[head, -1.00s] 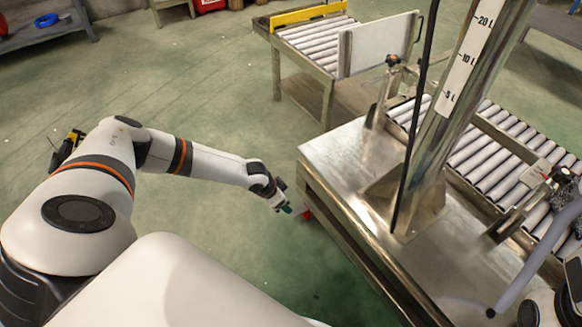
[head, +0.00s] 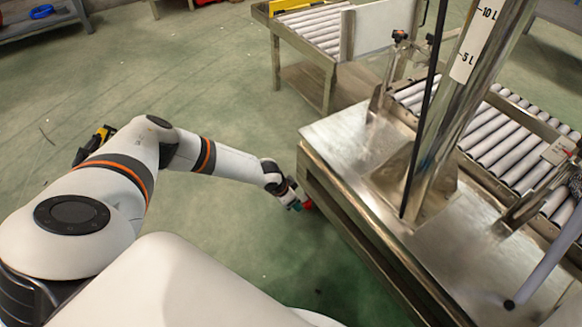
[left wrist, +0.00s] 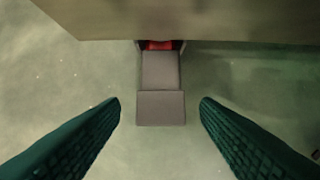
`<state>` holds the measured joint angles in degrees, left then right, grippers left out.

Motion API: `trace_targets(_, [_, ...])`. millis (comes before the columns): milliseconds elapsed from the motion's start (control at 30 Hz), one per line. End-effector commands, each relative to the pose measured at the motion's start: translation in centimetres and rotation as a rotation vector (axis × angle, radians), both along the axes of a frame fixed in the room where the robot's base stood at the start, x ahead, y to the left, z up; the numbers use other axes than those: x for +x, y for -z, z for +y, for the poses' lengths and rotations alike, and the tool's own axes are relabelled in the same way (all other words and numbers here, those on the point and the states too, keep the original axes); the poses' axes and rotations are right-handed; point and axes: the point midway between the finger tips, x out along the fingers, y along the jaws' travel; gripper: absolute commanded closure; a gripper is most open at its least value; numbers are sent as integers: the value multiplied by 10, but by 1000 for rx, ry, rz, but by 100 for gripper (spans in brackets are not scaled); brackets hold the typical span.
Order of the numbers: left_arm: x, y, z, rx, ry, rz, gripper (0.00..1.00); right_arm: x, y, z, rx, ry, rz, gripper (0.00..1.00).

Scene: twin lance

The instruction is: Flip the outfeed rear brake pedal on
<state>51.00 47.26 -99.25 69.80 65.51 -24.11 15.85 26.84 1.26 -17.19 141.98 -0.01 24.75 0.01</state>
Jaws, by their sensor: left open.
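A grey pedal (left wrist: 160,88) sticks out from under the metal edge in the left wrist view, with a red part (left wrist: 160,45) at its far end. The pedal lies centred between the two green fingers of my left gripper (left wrist: 160,122), which are open and apart from it on both sides. The pedal's grey plate cannot be made out there. My right gripper is not in view.
The steel table (head: 335,130) with a tall post (head: 440,140) stands right of my left arm. Roller conveyors (head: 500,140) lie behind and beside it. A metal underside edge (left wrist: 230,20) spans the top of the left wrist view.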

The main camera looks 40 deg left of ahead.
Motion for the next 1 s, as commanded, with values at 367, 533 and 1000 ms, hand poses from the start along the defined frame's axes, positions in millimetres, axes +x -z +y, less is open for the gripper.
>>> trace_targets(367, [0, 0, 0, 0, 0, -1, 88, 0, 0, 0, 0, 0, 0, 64])
trace_targets(533, [-3, 2, 1, -10, -2, -22, 88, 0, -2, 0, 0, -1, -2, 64])
trace_targets(1000, [-10, 24, 3, -120, -3, -284, 88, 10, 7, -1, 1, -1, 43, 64])
